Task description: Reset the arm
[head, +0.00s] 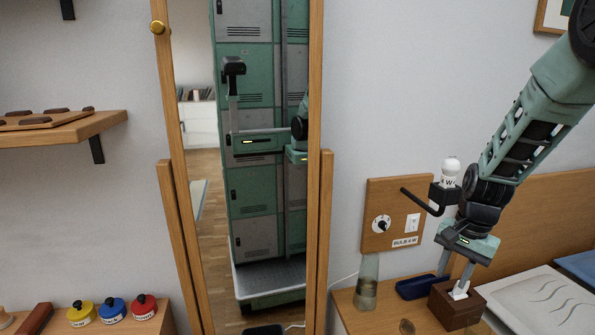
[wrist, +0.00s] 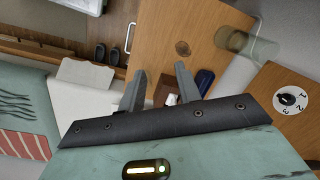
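My gripper (head: 456,277) hangs at the end of my green arm on the right of the head view, fingers pointing down. It is just above a small brown box (head: 458,312) with a white piece sticking out of its top. In the wrist view my gripper (wrist: 160,83) has its two grey fingers spread apart, with nothing held between them. The white piece (wrist: 171,99) shows beyond and between the fingers; whether a finger touches it I cannot tell.
The box stands on a wooden top (head: 350,312) with a glass (head: 367,285) and a dark blue case (head: 416,287). Behind is a wall panel (head: 385,198) with a dial and a bulb (head: 451,167) on a bracket near my arm. A tall mirror (head: 205,120) stands left.

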